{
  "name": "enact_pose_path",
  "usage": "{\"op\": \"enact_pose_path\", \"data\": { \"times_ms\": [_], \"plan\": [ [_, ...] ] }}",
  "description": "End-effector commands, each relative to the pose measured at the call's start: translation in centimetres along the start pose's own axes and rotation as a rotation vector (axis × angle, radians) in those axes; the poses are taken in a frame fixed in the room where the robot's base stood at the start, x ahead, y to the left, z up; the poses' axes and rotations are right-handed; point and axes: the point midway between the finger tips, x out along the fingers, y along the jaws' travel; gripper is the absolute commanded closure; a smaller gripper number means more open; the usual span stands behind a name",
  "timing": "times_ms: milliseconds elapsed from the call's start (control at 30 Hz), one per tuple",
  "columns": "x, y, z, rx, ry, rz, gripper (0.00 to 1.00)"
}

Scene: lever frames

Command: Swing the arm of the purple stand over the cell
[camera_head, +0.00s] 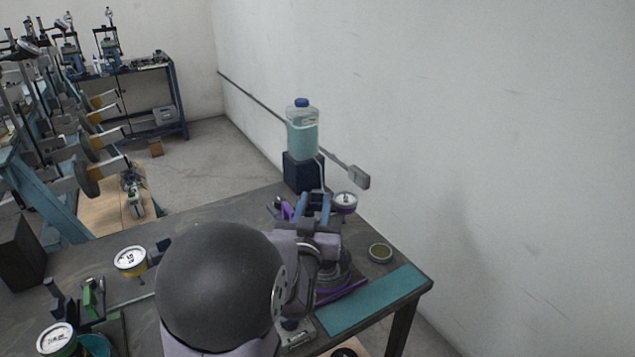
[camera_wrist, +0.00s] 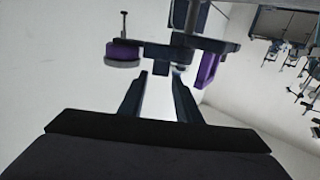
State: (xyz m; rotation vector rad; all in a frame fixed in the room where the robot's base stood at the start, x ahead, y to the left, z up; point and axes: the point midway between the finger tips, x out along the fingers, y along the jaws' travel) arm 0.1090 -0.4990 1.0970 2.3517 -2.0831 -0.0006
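The purple stand shows in part behind my gripper in the head view, with a purple piece (camera_head: 288,211) to the left of the fingers. A white-faced dial with a purple rim (camera_head: 345,200) is just right of them. My gripper (camera_head: 313,206) has its two fingers apart. In the wrist view, my gripper (camera_wrist: 161,78) is open, with a small dark lug of the stand's arm (camera_wrist: 160,68) at or just beyond the fingertip gap; contact cannot be told. The purple-rimmed dial (camera_wrist: 123,52) and a purple block (camera_wrist: 207,69) flank it. The cell cannot be made out with certainty.
A bottle of bluish liquid (camera_head: 302,134) stands on a dark block behind my gripper. A round tin (camera_head: 380,251) and a teal mat (camera_head: 370,302) are at the right. A yellow-rimmed dial (camera_head: 131,261) and a green stand (camera_head: 92,298) are at the left. The wall is close on the right.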

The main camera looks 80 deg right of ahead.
Motion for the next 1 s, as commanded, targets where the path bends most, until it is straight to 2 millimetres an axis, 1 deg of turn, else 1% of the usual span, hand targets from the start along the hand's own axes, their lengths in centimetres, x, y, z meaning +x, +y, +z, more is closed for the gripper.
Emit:
{"op": "enact_pose_path", "data": {
  "times_ms": [33, 200, 400, 567, 833, 867, 900, 967, 1000],
  "plan": [
    [0.5, 0.0, -0.2, 0.000, -0.003, 0.000, 0.70],
    [2.8, 0.0, -0.1, 0.000, -0.001, 0.000, 0.70],
    [4.4, 0.0, -0.1, 0.000, 0.000, 0.000, 0.70],
    [4.9, 0.0, 0.0, 0.000, 0.000, 0.000, 0.70],
    [5.0, 0.0, 0.0, 0.000, 0.000, 0.000, 0.70],
    [5.0, 0.0, 0.0, 0.000, 0.000, 0.000, 0.74],
    [5.0, 0.0, 0.0, 0.000, 0.000, 0.000, 0.84],
    [5.0, 0.0, 0.0, 0.000, 0.000, 0.000, 0.98],
    [5.0, 0.0, 0.0, 0.000, 0.000, 0.000, 1.00]
  ]
}}
